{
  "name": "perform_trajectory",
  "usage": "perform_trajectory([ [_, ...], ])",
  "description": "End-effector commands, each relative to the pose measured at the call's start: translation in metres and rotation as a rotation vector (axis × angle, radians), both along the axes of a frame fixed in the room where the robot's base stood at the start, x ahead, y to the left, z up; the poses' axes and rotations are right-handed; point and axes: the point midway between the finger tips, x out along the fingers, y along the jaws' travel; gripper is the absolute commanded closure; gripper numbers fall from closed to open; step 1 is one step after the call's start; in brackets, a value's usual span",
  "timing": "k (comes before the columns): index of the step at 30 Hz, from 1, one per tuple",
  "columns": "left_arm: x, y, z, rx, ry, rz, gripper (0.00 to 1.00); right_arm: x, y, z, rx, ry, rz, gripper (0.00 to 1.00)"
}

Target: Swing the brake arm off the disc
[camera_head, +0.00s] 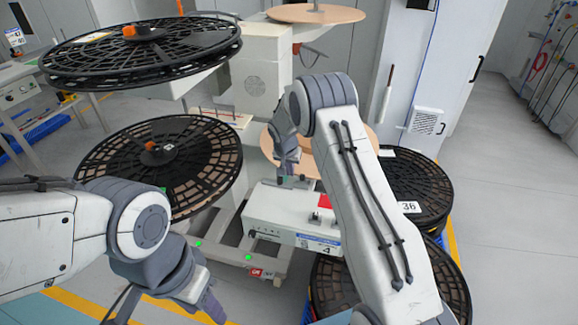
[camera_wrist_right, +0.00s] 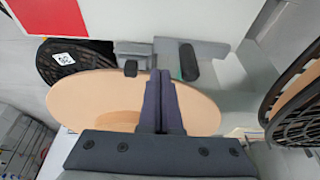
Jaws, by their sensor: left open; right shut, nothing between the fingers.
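A tan disc (camera_head: 268,145) sits low on the machine behind my right gripper (camera_head: 289,168). In the right wrist view the disc (camera_wrist_right: 80,103) lies behind the shut, empty fingers (camera_wrist_right: 160,76). Just beyond the fingertips are a small black knob (camera_wrist_right: 130,68) and a black cylindrical grip (camera_wrist_right: 188,62) beside a grey bar. One of these may belong to the brake arm; I cannot tell which. Contact with the fingertips is unclear. My left gripper (camera_head: 210,303) is open, low at the front, away from the disc.
Large black reels hang at the left, an upper one (camera_head: 140,50) and a lower one (camera_head: 190,160). More reels (camera_head: 410,185) are stacked at the right. A white control box (camera_head: 285,215) stands below the disc. Another tan disc (camera_head: 315,13) is on top. Open floor lies at the right.

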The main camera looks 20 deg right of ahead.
Motion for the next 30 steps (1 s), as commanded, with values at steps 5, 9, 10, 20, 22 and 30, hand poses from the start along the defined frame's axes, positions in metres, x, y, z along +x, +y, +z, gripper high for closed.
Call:
perform_trajectory([
  [5, 0.0, 0.0, 0.003, 0.0, 0.0, 0.0, 0.5, 0.008, -0.006, -0.029, 0.0, 0.001, 0.0, 1.0],
  [9, 0.0, 0.0, 0.004, 0.0, 0.0, 0.0, 0.5, 0.012, -0.009, -0.042, -0.001, 0.001, 0.0, 1.0],
  [10, 0.0, 0.0, 0.004, 0.0, 0.0, 0.0, 0.5, 0.013, -0.009, -0.044, -0.001, 0.001, 0.0, 1.0],
  [20, 0.0, 0.0, 0.004, 0.0, 0.0, 0.0, 0.5, 0.014, -0.01, -0.047, -0.001, -0.001, 0.0, 1.0],
  [22, 0.0, 0.0, 0.004, 0.0, 0.0, 0.0, 0.5, 0.014, -0.01, -0.047, -0.001, -0.001, 0.0, 1.0],
  [30, 0.0, 0.0, -0.002, 0.0, 0.0, 0.0, 0.5, 0.008, -0.02, -0.048, 0.0, 0.0, -0.037, 1.0],
])
